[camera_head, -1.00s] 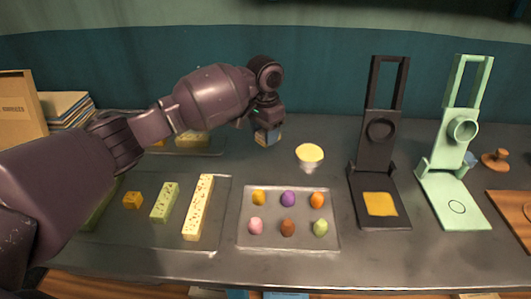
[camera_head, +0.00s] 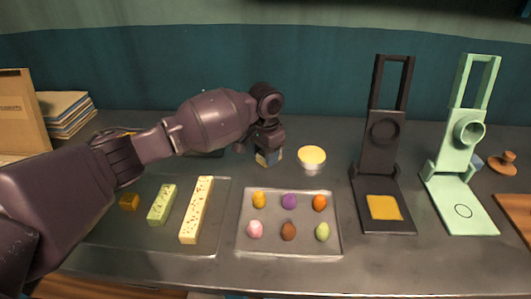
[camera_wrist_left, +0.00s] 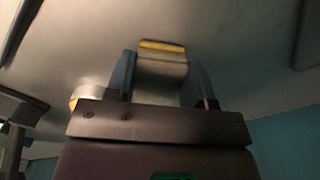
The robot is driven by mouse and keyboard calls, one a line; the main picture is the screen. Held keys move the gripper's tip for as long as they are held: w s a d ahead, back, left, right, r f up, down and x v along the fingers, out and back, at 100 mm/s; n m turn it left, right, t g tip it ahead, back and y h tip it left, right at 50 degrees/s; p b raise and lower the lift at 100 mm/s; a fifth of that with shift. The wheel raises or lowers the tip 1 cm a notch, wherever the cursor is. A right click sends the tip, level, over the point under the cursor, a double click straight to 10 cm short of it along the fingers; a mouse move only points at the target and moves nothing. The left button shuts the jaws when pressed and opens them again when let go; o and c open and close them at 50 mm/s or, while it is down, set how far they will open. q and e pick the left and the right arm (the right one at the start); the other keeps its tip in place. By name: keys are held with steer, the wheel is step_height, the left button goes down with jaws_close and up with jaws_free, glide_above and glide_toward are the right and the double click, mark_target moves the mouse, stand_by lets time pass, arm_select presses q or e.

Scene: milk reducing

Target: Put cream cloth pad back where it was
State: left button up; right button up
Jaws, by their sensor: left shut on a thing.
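My left gripper (camera_head: 268,160) is low over the back of the grey counter, left of a round cream-topped cup (camera_head: 312,156). Its blue fingers are shut on a small pale piece with a yellow edge, which I take to be the cream cloth pad (camera_wrist_left: 162,65). In the left wrist view the pad sits between the two fingers. In the head view the fingers mostly hide it, and I cannot tell whether it touches the counter. My right gripper is in neither view.
A tray of several coloured egg-shaped pieces (camera_head: 243,239) lies in front. A tray with bars (camera_head: 219,232) is to its left. A black press (camera_head: 383,165) holding a yellow square and a mint press (camera_head: 450,180) stand right.

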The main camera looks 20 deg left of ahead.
arm_select(q)
steer(key=o, duration=0.9)
steer(key=shift+f, duration=0.1)
steer(key=shift+c, duration=0.2)
step_height(320, 180, up, 6)
steer(key=shift+r+p, duration=0.15)
steer(key=shift+p, duration=0.55)
step_height(320, 180, up, 6)
steer(key=p, duration=0.1)
